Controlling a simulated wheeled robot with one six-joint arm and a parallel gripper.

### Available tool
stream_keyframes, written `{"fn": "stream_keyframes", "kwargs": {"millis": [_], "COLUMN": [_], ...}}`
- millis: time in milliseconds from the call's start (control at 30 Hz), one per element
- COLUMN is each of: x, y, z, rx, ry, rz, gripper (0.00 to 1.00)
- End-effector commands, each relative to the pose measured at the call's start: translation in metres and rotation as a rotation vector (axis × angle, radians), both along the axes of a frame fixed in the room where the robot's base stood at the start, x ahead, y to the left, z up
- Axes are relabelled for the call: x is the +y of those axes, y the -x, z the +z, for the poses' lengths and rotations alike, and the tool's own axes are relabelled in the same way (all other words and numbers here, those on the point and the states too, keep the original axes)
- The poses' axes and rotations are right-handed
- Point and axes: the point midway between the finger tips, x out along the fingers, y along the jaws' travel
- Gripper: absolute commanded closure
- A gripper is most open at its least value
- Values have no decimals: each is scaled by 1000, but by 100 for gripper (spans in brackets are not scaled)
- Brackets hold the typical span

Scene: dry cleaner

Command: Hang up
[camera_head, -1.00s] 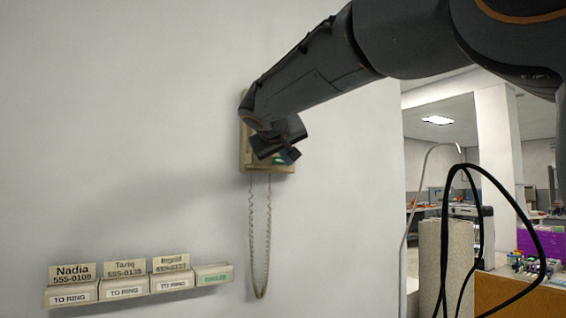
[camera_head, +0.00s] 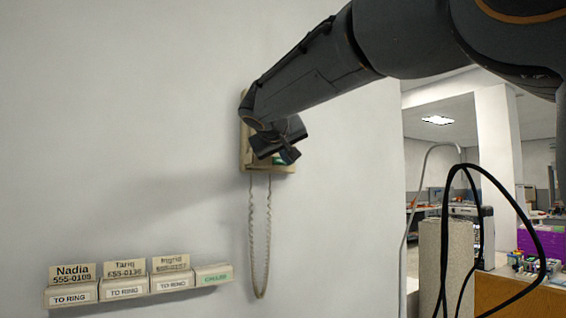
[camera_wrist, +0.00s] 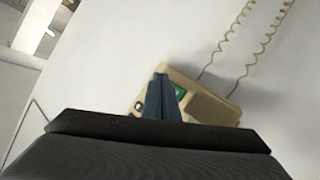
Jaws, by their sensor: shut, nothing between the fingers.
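A beige wall phone (camera_head: 246,160) hangs on the white wall, largely hidden behind my arm in the head view. Its coiled cord (camera_head: 268,240) hangs below it in a long loop. In the wrist view the phone body (camera_wrist: 215,108) shows with a green patch (camera_wrist: 180,91) beside my fingers, and the cord (camera_wrist: 240,25) runs from it. My gripper (camera_head: 288,155) is shut and empty, in front of the phone's lower part; its closed fingers also show in the wrist view (camera_wrist: 161,85). Whether they touch the phone I cannot tell. The handset cannot be made out clearly.
A ledge (camera_head: 150,292) on the wall at lower left holds name cards for Nadia (camera_head: 72,272), Tariq (camera_head: 124,268) and Ingrid (camera_head: 171,263) in boxes marked "TO RING". The wall between is clear.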

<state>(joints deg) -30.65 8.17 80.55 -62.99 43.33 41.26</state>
Motion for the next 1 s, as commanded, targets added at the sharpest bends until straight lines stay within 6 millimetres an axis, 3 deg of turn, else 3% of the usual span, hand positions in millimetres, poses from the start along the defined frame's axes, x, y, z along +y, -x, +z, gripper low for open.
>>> {"fn": "stream_keyframes", "kwargs": {"millis": [1000], "x": [5], "y": [-7], "z": [0], "rx": [0], "ry": [0], "rz": [0], "gripper": [100]}}
